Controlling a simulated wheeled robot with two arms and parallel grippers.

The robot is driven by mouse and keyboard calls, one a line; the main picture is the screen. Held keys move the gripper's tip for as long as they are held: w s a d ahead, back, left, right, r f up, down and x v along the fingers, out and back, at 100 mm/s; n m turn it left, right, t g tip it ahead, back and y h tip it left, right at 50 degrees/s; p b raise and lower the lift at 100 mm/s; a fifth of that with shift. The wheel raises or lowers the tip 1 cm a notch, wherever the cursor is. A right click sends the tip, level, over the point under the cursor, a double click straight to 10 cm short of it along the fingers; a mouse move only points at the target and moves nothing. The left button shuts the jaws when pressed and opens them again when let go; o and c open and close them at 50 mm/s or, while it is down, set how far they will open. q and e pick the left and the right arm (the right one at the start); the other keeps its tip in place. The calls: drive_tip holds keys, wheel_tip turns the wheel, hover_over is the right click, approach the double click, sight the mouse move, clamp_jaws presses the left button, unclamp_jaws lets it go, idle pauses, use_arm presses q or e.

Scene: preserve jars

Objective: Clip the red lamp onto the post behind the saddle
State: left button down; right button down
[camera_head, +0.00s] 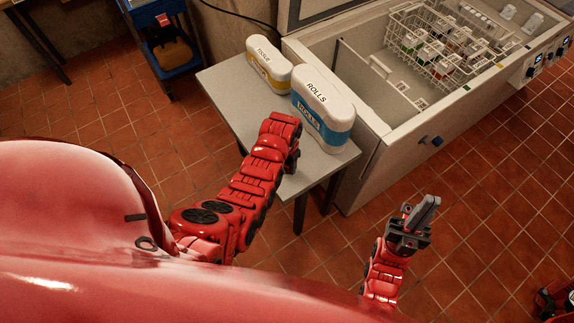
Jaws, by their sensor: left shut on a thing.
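No lamp, post or saddle can be made out in the head view. My left arm reaches up from the left to the front edge of the small table, and its gripper is hidden behind the wrist. What it holds cannot be seen. My right gripper (414,220) is up over the tiled floor, right of the table and in front of the freezer. Its dark grey fingers point up and away and show nearly side-on. Whether they are apart is unclear, and no held thing shows.
A grey table (226,98) carries a yellow-banded tissue tub (268,65) and a blue-banded rolls tub (322,108). An open chest freezer (375,150) with a wire basket (438,48) of jars stands behind. A blue cart (183,66) stands at upper left.

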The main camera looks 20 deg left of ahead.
use_arm(q)
drive_tip(key=shift+r, duration=0.1)
drive_tip(key=shift+r+b, duration=0.35)
drive_tip(key=shift+b, duration=0.2)
wheel_tip(320, 180, up, 2)
drive_tip(key=shift+w+r+b, duration=0.1)
drive_tip(key=shift+w+b, duration=0.05)
drive_tip(key=shift+b, duration=0.9)
drive_tip(key=s, duration=0.3)
drive_tip(key=shift+s+r+b, duration=0.1)
drive_tip(key=shift+s+b, duration=0.1)
drive_tip(key=shift+b, duration=0.15)
drive_tip(key=s+p, duration=0.1)
drive_tip(key=s+r+p, duration=0.1)
drive_tip(key=s, duration=0.1)
drive_tip(key=s+p, duration=0.1)
drive_tip(key=shift+s+a+r, duration=0.2)
drive_tip(key=shift+a+r, duration=0.05)
drive_tip(key=shift+r, duration=0.1)
drive_tip(key=s+p, duration=0.2)
drive_tip(key=s, duration=0.6)
drive_tip(key=shift+s+a+p, duration=0.25)
drive_tip(key=shift+a+p, duration=0.1)
drive_tip(key=shift+p, duration=0.05)
